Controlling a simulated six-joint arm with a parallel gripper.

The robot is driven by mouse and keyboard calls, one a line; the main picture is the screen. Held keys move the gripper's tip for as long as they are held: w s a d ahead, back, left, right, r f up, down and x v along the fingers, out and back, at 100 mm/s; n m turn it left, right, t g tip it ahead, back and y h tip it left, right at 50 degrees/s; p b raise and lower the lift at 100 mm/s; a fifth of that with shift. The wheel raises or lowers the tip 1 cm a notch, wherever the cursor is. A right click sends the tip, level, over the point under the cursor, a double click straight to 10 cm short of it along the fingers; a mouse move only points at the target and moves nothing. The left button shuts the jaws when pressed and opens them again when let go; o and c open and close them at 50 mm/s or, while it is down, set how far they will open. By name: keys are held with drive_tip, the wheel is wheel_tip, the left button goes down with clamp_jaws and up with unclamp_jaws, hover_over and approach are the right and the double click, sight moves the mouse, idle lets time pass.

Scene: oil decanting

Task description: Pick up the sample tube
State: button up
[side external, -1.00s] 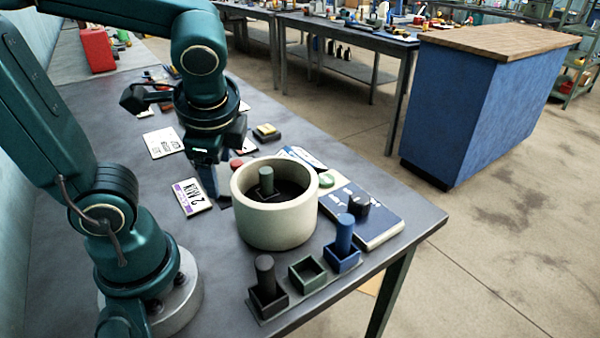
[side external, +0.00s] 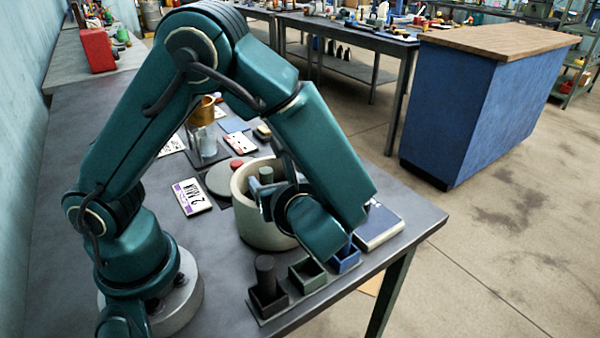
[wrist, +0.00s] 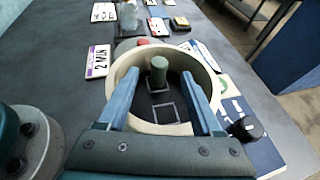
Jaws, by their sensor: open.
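A green tube (side external: 266,174), which looks like the sample tube, stands upright in a small square holder inside a round beige pot (side external: 262,232). The wrist view shows the tube (wrist: 159,68) and the pot's rim (wrist: 212,66), with an empty square outline on the pot floor nearer me. My gripper (wrist: 160,77) is open. Its two blue fingers reach over the pot, one to each side of the tube in the picture, with clear gaps. In the side view my gripper (side external: 265,186) is at the pot's mouth, partly hidden by my wrist. I cannot tell its exact height against the tube.
A rack in front of the pot has a black tube (side external: 265,268), an empty green holder (side external: 307,271) and a blue holder (side external: 346,257). A plate (side external: 192,197) lies left. A vessel with amber contents (side external: 203,112) stands behind.

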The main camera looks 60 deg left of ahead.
sight(267, 174)
drive_tip(key=shift+x, duration=1.85)
clamp_jaws()
